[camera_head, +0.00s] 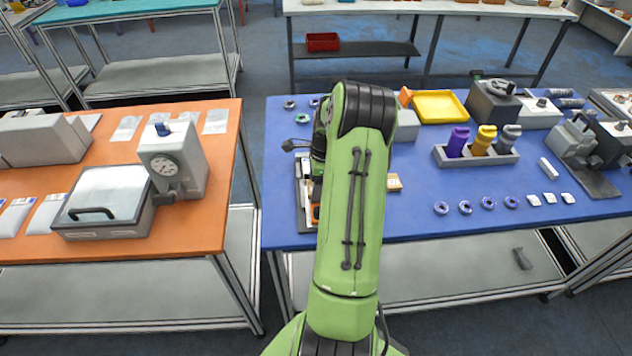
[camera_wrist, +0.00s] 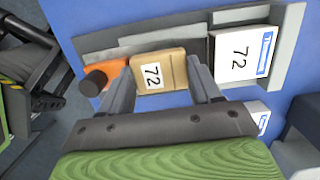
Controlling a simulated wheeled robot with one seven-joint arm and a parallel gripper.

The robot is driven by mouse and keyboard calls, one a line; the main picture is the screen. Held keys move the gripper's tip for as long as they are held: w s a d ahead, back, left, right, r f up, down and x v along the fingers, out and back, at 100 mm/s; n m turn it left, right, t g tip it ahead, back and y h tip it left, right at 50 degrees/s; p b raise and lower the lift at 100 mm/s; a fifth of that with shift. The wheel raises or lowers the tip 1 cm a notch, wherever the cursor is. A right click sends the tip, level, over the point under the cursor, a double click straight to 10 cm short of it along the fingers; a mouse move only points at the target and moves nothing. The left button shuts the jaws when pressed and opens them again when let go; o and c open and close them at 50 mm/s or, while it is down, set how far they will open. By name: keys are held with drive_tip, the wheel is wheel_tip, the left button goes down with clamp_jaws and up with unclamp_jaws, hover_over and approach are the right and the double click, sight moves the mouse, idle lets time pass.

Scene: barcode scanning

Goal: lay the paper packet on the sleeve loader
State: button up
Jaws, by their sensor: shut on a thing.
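The tan paper packet (camera_wrist: 160,72), with a white label reading 72, is between the two fingers of my gripper (camera_wrist: 160,84) in the wrist view. My gripper is shut on it. A long grey fixture (camera_wrist: 292,45) with raised edges lies beneath and beyond the packet. It may be the sleeve loader. I cannot tell whether the packet touches it. An orange part (camera_wrist: 98,72) with a black knob is left of the packet. In the head view, my arm hides the gripper, and part of a grey-and-orange fixture (camera_head: 302,196) shows left of my arm.
A white box (camera_wrist: 240,55) labelled 72 with a blue stripe sits right of the packet in the wrist view. The blue table (camera_head: 430,225) also bears a yellow tray (camera_head: 438,106), a bottle rack (camera_head: 475,158) and several rings. An orange table (camera_head: 215,160) stands left across a gap.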

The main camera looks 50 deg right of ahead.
drive_tip(key=shift+f, duration=0.25)
drive_tip(key=o, duration=1.2)
wheel_tip(320, 180, up, 13)
drive_tip(key=s+d+p, duration=0.1)
drive_tip(key=p, duration=0.1)
drive_tip(key=w+a+r+n+h, duration=0.1)
drive_tip(key=a+r+n, duration=0.5)
drive_tip(key=a, duration=0.4)
drive_tip(key=w+a+r+n+h, duration=0.1)
drive_tip(key=a+r+n, duration=0.45)
drive_tip(key=a, duration=0.35)
drive_tip(key=s+a+n+t, duration=0.1)
drive_tip(key=s+a+n, duration=0.3)
drive_tip(key=a+n, duration=0.1)
drive_tip(key=s+a+n+t, duration=0.1)
drive_tip(key=s+a+n, duration=0.4)
drive_tip(key=a+n, duration=0.1)
drive_tip(key=s+a+n+t, duration=0.2)
drive_tip(key=s+a+n, duration=0.2)
drive_tip(key=a+n, duration=0.1)
drive_tip(key=shift+s+a+r+y, duration=0.2)
drive_tip(key=shift+a+y, duration=0.2)
